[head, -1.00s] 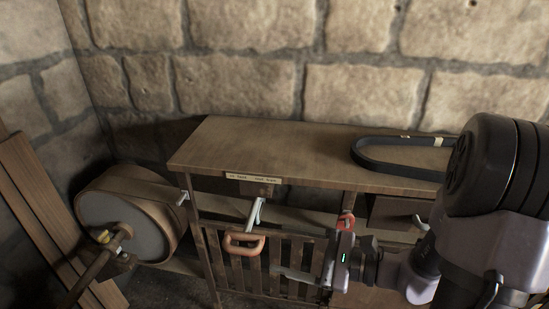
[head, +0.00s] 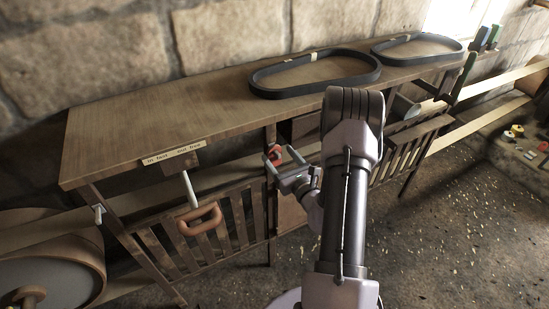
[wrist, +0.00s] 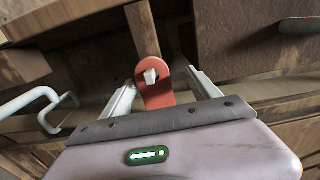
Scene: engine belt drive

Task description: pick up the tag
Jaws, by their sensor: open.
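The red tag (head: 274,153) hangs on the front of the wooden bench (head: 130,115), on an upright post near its middle. In the wrist view the tag (wrist: 155,98) is an orange-red rounded piece with a pale peg through its upper part. My gripper (head: 280,161) is open in front of the tag. In the wrist view its two fingers stand apart, one on each side of the tag, with visible gaps. I cannot tell how deep the tag lies between the fingers.
Two black belts (head: 265,90) lie on the bench top. A labelled strip (head: 173,154), a white lever and a brown handle (head: 200,218) are at the left front. In the wrist view a white handle (wrist: 30,103) is left of my fingers and a drawer is at right.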

